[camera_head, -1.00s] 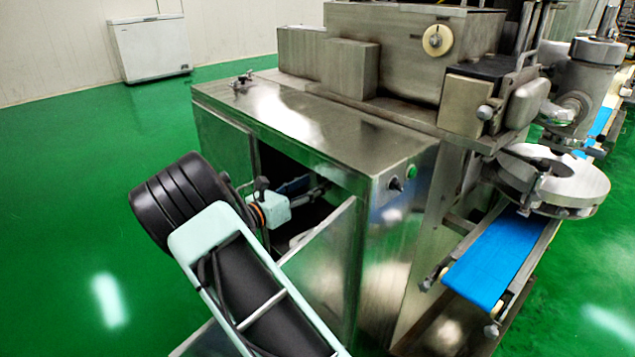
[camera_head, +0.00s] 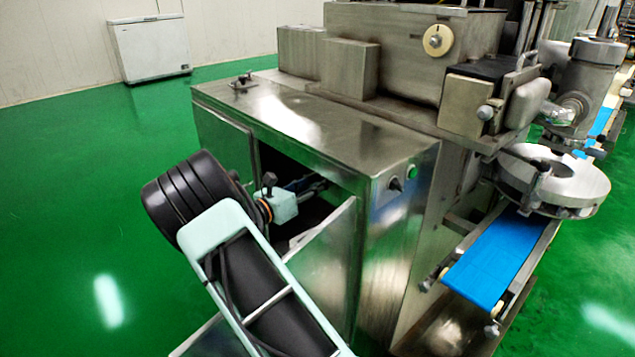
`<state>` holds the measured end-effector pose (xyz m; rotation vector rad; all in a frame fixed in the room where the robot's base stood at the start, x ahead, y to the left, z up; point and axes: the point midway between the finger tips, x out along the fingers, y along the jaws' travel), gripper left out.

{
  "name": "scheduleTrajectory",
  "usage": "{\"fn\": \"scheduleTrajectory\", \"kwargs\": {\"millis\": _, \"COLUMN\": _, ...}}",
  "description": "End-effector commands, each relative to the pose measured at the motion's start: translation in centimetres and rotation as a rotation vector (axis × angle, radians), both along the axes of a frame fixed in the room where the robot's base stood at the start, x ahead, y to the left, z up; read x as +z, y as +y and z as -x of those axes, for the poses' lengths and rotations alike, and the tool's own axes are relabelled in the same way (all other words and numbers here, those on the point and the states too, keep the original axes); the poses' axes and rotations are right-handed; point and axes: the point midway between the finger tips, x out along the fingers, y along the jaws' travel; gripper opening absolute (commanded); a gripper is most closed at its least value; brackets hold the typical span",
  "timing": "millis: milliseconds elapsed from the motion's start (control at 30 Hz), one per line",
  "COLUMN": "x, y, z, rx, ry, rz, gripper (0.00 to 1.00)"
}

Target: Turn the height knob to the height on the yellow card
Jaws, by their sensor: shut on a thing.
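My gripper (camera_head: 314,188) reaches through the open front of the steel cabinet (camera_head: 290,118), behind the top of its open door (camera_head: 325,255). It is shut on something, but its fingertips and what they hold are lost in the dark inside. I cannot make out the height knob there. A cream round dial (camera_head: 438,40) with a dark centre is on the upper machine body, well away from my gripper. No yellow card can be made out.
The open door stands close beside my arm. A blue conveyor belt (camera_head: 490,262) juts out at right. Green floor (camera_head: 60,220) is clear at left.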

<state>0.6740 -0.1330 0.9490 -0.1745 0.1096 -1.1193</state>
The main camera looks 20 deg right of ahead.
Motion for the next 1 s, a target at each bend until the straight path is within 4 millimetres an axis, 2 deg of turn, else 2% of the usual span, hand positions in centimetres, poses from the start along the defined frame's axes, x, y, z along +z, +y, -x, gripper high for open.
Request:
{"fn": "scheduleTrajectory", "kwargs": {"millis": 367, "x": -0.27, "y": 0.04, "z": 0.06, "rx": 0.0, "ry": -0.11, "rz": -0.045, "gripper": 0.09}}
{"fn": "scheduleTrajectory", "kwargs": {"millis": 1000, "x": -0.66, "y": -0.03, "z": 0.24, "rx": 0.0, "ry": -0.64, "rz": -0.263, "gripper": 0.09}}
